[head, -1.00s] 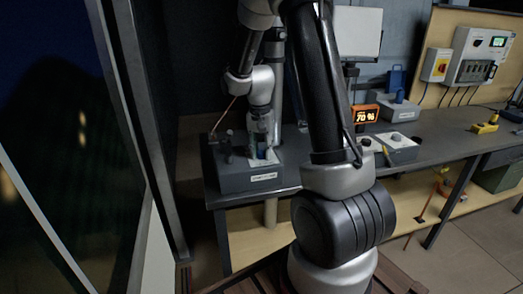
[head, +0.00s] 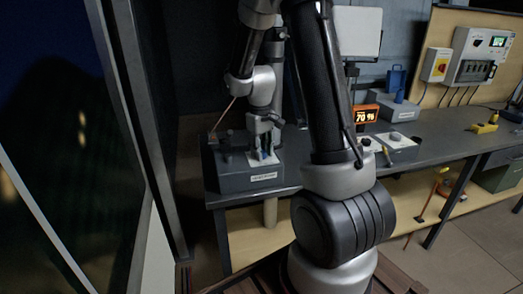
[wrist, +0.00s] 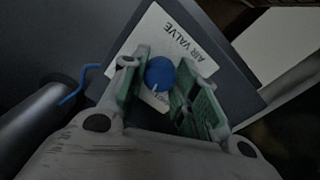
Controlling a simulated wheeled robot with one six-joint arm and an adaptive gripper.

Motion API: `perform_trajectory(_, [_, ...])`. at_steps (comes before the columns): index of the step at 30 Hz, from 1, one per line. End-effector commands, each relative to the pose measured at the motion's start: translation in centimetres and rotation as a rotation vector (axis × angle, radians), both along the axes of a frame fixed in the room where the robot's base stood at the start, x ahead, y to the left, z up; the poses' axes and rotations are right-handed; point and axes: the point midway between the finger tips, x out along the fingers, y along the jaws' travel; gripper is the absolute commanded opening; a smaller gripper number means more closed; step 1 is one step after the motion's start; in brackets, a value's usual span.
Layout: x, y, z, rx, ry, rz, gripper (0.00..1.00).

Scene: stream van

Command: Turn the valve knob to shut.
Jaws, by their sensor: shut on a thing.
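The valve knob (wrist: 159,72) is round and blue with a small white mark on its lower edge. It stands on a white plate (wrist: 181,38) lettered AIR VALVE, on top of a dark grey box (head: 228,182) at the bench's left end. My gripper (wrist: 157,76) is shut on the knob, with a green-padded finger on either side of it. In the head view my gripper (head: 264,146) points down over the white plate, and the knob is hidden there. The mark's exact setting is hard to read because the plate's lettering is partly covered.
A blue bent rod (wrist: 79,84) shows left of the plate in the wrist view. A white-topped box (head: 398,142) and a yellow tool (head: 485,128) lie further right. A window stands close on the left.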

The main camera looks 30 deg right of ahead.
Motion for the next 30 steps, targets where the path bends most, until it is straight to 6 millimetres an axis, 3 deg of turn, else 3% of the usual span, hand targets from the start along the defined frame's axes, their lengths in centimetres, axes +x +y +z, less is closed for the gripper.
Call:
perform_trajectory(15, [0.0, -0.08, 0.05, 0.0, -0.001, 0.425, 0.06])
perform_trajectory(30, [0.0, -0.1, 0.04, -0.001, -0.001, 0.577, 0.06])
